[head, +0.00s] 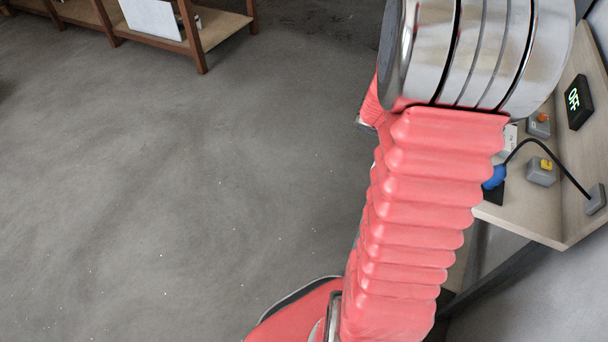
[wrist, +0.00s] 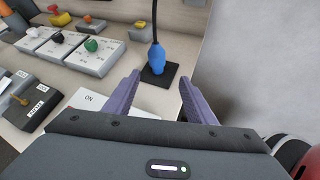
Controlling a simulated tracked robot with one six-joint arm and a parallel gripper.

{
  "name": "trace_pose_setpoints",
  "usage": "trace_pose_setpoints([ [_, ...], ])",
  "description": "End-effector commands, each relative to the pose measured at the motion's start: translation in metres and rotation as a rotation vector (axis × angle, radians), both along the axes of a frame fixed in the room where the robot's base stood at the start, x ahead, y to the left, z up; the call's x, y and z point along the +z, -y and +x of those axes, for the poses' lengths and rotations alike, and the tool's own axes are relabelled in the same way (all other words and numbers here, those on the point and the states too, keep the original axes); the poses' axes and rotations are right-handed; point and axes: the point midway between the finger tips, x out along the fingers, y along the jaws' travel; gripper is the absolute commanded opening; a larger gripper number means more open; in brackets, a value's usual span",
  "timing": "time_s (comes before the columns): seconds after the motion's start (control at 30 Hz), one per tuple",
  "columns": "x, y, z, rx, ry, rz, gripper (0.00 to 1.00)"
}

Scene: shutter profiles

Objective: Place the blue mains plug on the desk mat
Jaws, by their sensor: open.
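The blue mains plug (wrist: 157,58) is upright in the wrist view, with a black cable rising from its top. It appears to stand on a small black square mat (wrist: 158,80); the wrist view does not settle whether its base touches. In the head view the plug (head: 494,177) and the mat (head: 494,196) show at the shelf edge, partly hidden behind my arm. My gripper (wrist: 160,79) is open and empty, its purple fingers on either side of the mat's near part. The plug lies just beyond the fingertips, apart from them. My gripper is hidden in the head view.
The cable runs to a grey block (head: 596,200). A box with a yellow knob (head: 541,171) stands beside the plug. Boxes with green (wrist: 91,45) and black knobs stand left in the wrist view. An "OFF" display (head: 578,101) is on the backboard. Open floor lies left.

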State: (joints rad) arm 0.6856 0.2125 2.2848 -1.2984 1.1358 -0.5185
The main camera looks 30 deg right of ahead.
Motion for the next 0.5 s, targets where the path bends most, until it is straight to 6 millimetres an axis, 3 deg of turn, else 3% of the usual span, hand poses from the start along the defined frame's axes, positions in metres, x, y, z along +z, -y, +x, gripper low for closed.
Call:
trace_pose_setpoints([
  [0.5, 0.035, -0.149, 0.062, -0.161, 0.615, 0.095, 0.50],
])
